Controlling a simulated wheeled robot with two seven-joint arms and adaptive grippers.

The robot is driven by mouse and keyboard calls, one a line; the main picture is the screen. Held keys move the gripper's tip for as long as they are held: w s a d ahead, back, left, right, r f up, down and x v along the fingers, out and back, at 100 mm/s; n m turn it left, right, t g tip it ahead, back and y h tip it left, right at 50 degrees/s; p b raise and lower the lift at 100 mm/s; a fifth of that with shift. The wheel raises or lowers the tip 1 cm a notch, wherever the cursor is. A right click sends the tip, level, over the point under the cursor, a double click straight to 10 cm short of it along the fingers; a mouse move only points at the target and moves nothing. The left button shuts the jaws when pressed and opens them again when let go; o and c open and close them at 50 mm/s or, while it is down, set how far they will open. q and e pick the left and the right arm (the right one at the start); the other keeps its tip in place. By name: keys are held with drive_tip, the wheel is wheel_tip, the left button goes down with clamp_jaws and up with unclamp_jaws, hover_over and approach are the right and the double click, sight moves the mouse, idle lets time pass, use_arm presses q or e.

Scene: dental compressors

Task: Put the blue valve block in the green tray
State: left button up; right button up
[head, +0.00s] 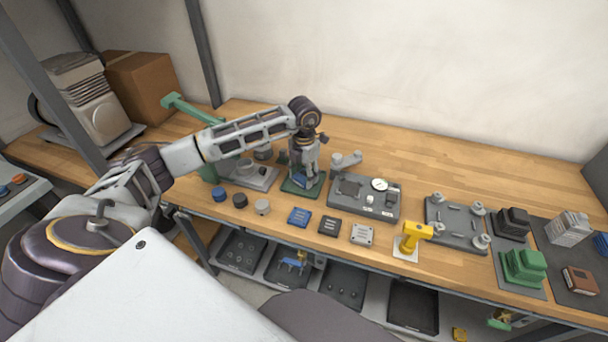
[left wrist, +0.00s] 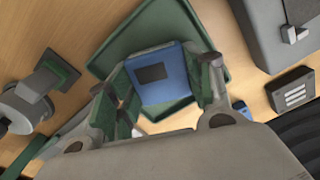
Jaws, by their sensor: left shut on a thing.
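My left gripper (head: 306,172) is shut on a blue block with a dark rectangle on its face, which I take as the blue valve block (left wrist: 158,88). In the left wrist view its fingers (left wrist: 163,90) stand on either side of the block. The green tray (head: 289,186) lies on the bench directly under the gripper. It also shows in the left wrist view (left wrist: 132,30), behind the block. The block is over the tray; I cannot tell whether it touches the tray floor. My right gripper is not in view.
Another blue block (head: 299,216), a dark block (head: 329,226) and a light grey block (head: 362,234) lie along the bench's front edge. A grey gauge panel (head: 345,208) stands close right of the tray. A yellow tool (head: 415,234) is farther right.

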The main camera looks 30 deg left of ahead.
sight(304, 176)
use_arm(q)
drive_tip(key=o, duration=1.1)
drive_tip(key=shift+o, duration=0.2)
wheel_tip(304, 176, up, 6)
drive_tip(key=shift+r, duration=0.1)
wheel_tip(304, 176, up, 6)
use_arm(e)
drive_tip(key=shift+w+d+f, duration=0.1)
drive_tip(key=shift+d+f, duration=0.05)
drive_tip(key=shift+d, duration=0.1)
